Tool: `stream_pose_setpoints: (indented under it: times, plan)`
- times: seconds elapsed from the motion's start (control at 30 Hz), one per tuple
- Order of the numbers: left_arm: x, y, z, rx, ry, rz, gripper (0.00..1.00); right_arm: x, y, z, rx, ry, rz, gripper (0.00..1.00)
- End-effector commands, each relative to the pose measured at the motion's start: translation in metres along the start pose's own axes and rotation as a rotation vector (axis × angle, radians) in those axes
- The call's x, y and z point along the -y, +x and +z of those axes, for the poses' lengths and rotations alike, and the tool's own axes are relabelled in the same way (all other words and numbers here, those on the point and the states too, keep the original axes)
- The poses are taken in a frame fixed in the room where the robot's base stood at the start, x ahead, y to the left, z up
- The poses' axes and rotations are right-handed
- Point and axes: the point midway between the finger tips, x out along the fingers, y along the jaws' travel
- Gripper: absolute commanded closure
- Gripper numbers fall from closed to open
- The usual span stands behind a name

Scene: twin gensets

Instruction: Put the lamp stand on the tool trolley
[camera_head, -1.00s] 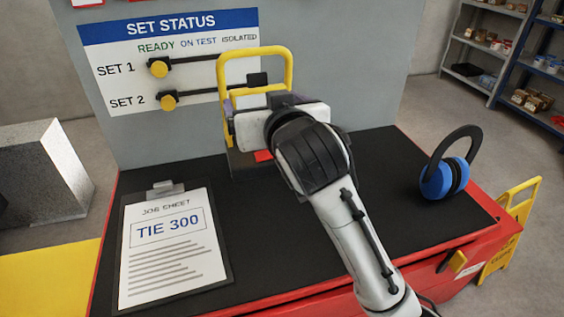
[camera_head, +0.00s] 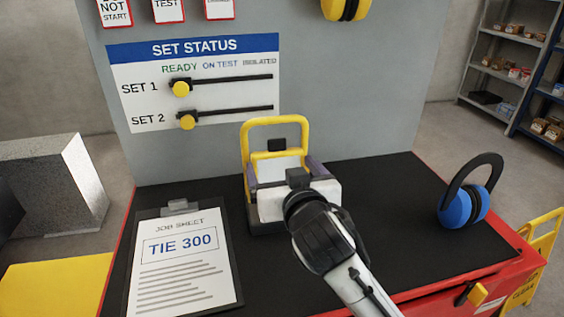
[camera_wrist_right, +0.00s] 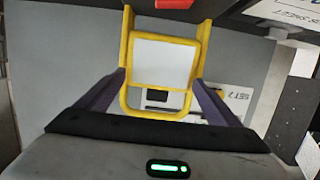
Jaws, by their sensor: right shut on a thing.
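The lamp stand, with a yellow tubular frame (camera_head: 275,122), shows at the middle of the head view, upright over the trolley top. In the right wrist view its yellow frame (camera_wrist_right: 127,60) surrounds a pale panel. My right gripper (camera_head: 283,176) is shut on the lamp stand, with purple fingers at both sides; they also show in the wrist view (camera_wrist_right: 160,84). The tool trolley has a black top (camera_head: 390,220) and red edges. My wrist hides part of the stand's base, and I cannot tell whether it touches the top. My left gripper is not in view.
A clipboard job sheet (camera_head: 182,262) lies left of the stand. Blue ear defenders (camera_head: 456,208) stand at the right of the top. A grey panel with a status board (camera_head: 190,85) rises behind. The black top is clear between stand and ear defenders.

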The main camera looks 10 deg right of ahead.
Motion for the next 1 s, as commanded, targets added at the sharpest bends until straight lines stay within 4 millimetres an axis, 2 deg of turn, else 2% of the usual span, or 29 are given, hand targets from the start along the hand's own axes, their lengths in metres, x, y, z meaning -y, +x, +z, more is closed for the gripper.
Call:
stream_pose_setpoints:
  times: [0.03, 0.07, 0.13, 0.37, 0.47, 0.57, 0.9, 1.0]
  plan:
    - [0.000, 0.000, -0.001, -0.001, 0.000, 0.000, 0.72, 0.000, -0.001, -0.003, -0.006, 0.000, -0.001, 0.76]
    - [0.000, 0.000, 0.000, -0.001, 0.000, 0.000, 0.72, 0.000, 0.001, 0.005, 0.011, -0.002, 0.001, 0.11]
    - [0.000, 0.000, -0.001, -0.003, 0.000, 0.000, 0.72, 0.000, 0.001, 0.005, 0.011, -0.003, 0.000, 0.00]
    - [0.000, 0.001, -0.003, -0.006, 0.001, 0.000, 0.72, 0.000, 0.000, 0.003, 0.007, -0.002, 0.000, 0.00]
    - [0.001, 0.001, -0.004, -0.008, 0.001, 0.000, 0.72, 0.001, -0.007, 0.002, 0.005, -0.001, -0.002, 0.00]
    - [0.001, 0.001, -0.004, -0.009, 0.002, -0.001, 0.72, 0.001, -0.021, 0.003, 0.006, 0.000, -0.003, 0.00]
    - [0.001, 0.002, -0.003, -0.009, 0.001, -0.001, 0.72, 0.001, -0.092, 0.002, 0.006, 0.002, -0.002, 0.00]
    - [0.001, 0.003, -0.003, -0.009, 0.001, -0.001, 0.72, 0.001, -0.106, 0.002, 0.005, 0.001, -0.002, 0.00]
